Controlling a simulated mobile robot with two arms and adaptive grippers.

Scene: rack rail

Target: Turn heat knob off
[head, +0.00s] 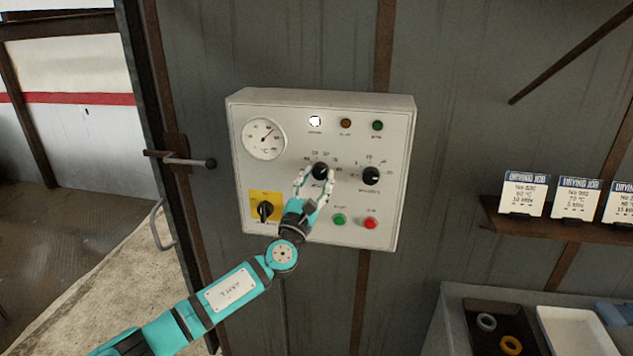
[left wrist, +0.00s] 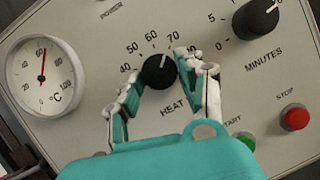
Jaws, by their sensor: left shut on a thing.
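The heat knob (head: 320,170) is black and round, on the front of a white control panel (head: 290,105). It also shows in the left wrist view (left wrist: 158,73), with HEAT printed below it and a scale of numbers around it. Its white line points up, roughly between 60 and 70. My left gripper (head: 318,178) is at the knob, with one finger on each side of it, shut on it. The same fingers show in the left wrist view (left wrist: 158,82). My right gripper is not in view.
The minutes knob (head: 371,175) is close on the right. Green start (head: 339,220) and red stop (head: 370,223) buttons sit below. A yellow-backed switch (head: 265,210) and a dial gauge (head: 264,139) are on the left. The power lamp (head: 315,121) glows white. Job cards (head: 524,195) stand on a shelf.

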